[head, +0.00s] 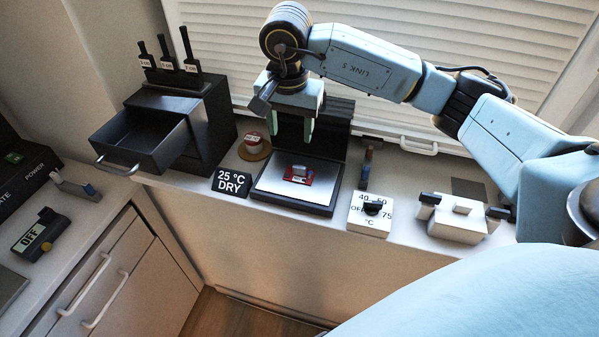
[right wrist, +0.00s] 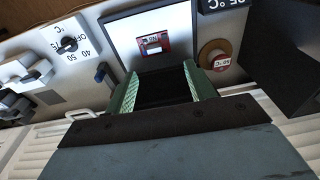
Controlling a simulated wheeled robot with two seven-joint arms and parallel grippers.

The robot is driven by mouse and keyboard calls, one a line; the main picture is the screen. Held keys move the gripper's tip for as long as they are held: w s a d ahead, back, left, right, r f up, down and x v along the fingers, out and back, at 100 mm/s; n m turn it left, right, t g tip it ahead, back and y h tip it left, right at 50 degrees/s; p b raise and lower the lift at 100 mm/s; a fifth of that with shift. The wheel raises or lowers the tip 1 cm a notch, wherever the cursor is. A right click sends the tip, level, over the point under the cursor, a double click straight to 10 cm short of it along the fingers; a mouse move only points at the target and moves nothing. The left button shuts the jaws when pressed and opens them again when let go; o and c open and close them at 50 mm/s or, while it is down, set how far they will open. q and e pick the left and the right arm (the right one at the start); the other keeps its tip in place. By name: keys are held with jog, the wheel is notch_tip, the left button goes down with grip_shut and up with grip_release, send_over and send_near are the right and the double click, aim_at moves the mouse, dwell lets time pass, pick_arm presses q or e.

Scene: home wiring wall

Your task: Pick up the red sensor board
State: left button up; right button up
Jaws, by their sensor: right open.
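The red sensor board (head: 298,175) lies on a silver plate (head: 272,188) in a black frame on the counter. It carries a grey block on top. In the right wrist view the red board (right wrist: 154,43) lies on the plate beyond my fingertips. My right gripper (head: 294,128) is open and empty, pointing down above and behind the board, apart from it. Its two green fingers (right wrist: 160,82) show in the right wrist view with a gap between them. My left gripper is not in view.
A "25 °C DRY" sign (head: 231,183) and a small red-and-white jar (head: 254,144) stand left of the plate. An open black drawer (head: 140,146) is further left. A temperature dial box (head: 370,212) and a white block with black ends (head: 460,216) stand right.

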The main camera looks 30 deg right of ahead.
send_over(299, 167)
jog(key=shift+h, duration=0.3)
jog(key=f, duration=0.7)
jog(key=shift+s+a+p, duration=0.15)
jog(key=shift+a+p, duration=0.15)
jog(key=shift+p, duration=0.05)
jog(key=shift+d+f+p, duration=0.15)
jog(key=shift+f+p, duration=0.2)
jog(key=shift+f, duration=1.15)
jog(key=shift+d+f+p, duration=0.15)
jog(key=shift+f+p, duration=0.15)
jog(key=shift+f, duration=1.15)
jog(key=c, duration=1.1)
